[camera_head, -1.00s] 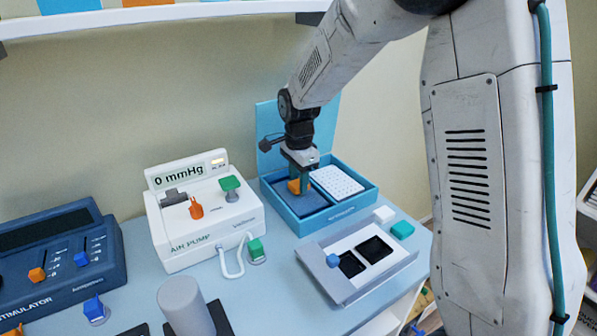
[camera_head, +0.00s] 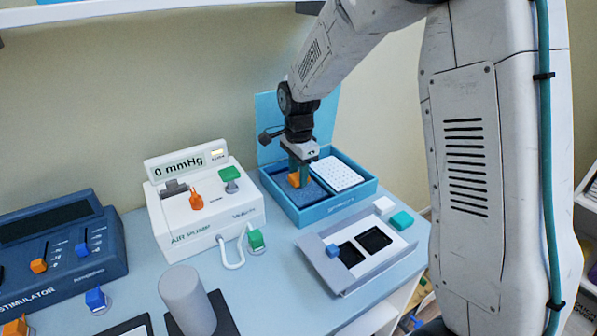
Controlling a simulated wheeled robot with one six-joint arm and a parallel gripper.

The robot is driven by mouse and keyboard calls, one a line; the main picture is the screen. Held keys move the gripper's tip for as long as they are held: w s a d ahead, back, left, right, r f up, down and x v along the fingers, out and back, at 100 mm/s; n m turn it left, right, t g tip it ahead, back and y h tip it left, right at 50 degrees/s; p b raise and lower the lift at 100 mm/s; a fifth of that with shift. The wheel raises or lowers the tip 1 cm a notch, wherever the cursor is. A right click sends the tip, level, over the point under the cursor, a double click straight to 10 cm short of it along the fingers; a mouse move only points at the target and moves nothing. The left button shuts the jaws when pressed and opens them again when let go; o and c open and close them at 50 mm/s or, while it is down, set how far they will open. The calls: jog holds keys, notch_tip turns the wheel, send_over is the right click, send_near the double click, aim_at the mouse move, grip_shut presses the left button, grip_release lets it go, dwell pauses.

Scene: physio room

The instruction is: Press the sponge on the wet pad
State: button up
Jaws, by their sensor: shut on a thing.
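My gripper (camera_head: 299,176) is over the left compartment of an open light-blue box (camera_head: 338,209). Its fingers are shut on a small orange block, apparently the sponge (camera_head: 293,181), whose far side they hide. The dark blue pad (camera_head: 313,194) lies in that compartment, just under and around the sponge. The sponge is low and at or very close to the pad. I cannot tell whether it touches. A white, perforated block (camera_head: 336,174) fills the right compartment.
A white air pump (camera_head: 207,211) reading 0 mmHg stands left of the box. A grey tray (camera_head: 343,275) with two dark wells is in front, with white and teal blocks beside it. A blue stimulator (camera_head: 60,250) and grey cylinder (camera_head: 188,300) are at the left and front.

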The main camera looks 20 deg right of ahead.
aim_at(298, 175)
jog(key=shift+f, duration=0.95)
dwell(0.6)
jog(key=shift+r, duration=0.15)
dwell(0.4)
jog(key=shift+r, duration=3.4)
jog(key=shift+f, duration=0.1)
